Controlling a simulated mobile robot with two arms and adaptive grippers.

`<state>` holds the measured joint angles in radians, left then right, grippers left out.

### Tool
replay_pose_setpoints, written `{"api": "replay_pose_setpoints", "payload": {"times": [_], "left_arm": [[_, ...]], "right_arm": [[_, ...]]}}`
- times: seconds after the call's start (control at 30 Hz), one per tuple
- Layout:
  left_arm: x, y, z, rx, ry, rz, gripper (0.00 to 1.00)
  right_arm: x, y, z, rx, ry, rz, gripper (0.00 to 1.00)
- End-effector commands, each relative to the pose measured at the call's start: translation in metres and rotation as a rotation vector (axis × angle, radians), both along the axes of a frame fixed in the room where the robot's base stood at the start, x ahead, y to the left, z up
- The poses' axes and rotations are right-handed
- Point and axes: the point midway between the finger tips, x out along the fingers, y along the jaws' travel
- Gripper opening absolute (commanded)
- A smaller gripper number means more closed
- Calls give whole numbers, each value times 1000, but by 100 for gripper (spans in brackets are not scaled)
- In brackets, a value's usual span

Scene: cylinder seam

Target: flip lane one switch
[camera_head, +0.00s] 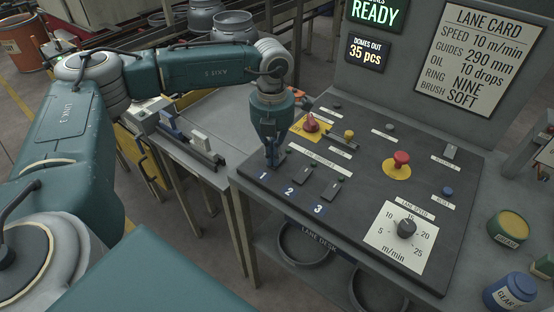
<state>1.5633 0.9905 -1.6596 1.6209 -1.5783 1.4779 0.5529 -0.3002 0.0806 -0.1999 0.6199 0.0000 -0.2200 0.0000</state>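My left gripper (272,162) points down at the dark sloped panel of the lane desk (352,215), just behind the "1" label (262,176). Its fingers are close together and cover the spot where the lane one switch stands, so that switch is hidden. I cannot tell whether the fingers touch it or hold it. The lane two switch (306,172) and lane three switch (332,190) show uncovered to the right, behind the "2" (289,194) and "3" (319,211) labels. My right gripper is not in view.
A red knob (311,122) and a red mushroom button (401,158) stand behind the switches. A speed dial (406,229) is at the front right. Cans, including a grease tin (508,229), stand at the right. Upright signs rise behind the panel.

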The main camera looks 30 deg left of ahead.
Motion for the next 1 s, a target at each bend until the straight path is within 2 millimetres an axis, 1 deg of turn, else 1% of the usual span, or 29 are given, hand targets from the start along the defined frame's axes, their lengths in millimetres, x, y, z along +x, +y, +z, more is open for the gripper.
{"api": "replay_pose_setpoints", "payload": {"times": [0.03, 0.1, 0.7, 0.83, 1.0], "left_arm": [[0, 0, 7, 0, 1, 0, 0], [0, 0, 13, 0, 1, 0, 0], [0, 0, 62, 0, -2, 0, 0], [0, 0, 67, 0, -2, 0, 0], [0, 0, 67, 0, -2, 0, 0]], "right_arm": [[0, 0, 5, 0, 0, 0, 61], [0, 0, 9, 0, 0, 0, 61], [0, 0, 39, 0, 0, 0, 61], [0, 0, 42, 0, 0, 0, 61], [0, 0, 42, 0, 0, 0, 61]]}}
